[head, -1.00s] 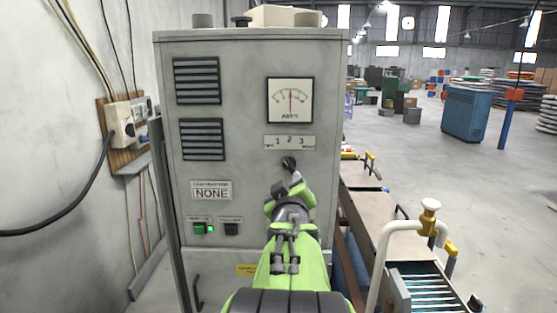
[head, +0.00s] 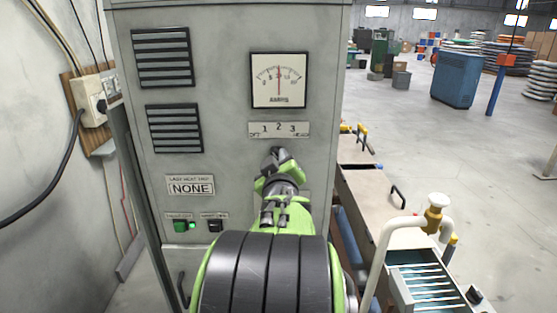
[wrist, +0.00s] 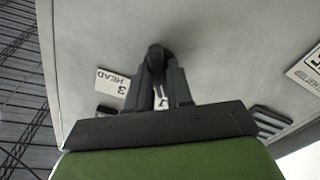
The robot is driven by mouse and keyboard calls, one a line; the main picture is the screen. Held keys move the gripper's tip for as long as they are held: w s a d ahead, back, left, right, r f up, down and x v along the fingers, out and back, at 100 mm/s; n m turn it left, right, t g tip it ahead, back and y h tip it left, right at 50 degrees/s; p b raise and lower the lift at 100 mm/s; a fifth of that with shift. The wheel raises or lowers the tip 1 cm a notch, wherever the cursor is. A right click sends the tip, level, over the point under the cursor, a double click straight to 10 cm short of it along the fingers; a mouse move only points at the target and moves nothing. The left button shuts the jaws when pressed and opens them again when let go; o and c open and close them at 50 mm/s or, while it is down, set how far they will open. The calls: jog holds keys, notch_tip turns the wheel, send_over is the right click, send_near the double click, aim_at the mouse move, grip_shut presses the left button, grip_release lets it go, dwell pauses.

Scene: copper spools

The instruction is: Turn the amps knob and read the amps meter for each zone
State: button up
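The amps meter (head: 279,80) is a white square dial in a black frame on the grey cabinet front; its red needle stands nearly upright, about mid-scale. Below it is the zone label (head: 279,129) marked 1, 2, 3. The dark amps knob (wrist: 156,52) shows between my fingertips in the wrist view; in the head view my gripper mostly covers it. My gripper (head: 277,160) is at the knob, just below the label, and its fingers look closed around it. The knob's pointer direction is hidden.
A conveyor with a white tube frame (head: 385,260) stands at right. Open floor lies beyond.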

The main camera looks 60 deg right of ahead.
grip_shut()
jog(key=shift+b, duration=0.4)
jog(key=m+b, duration=0.6)
jog(key=b, duration=0.1)
jog(key=shift+m, duration=0.3)
jog(key=shift+o, duration=2.3)
grip_release()
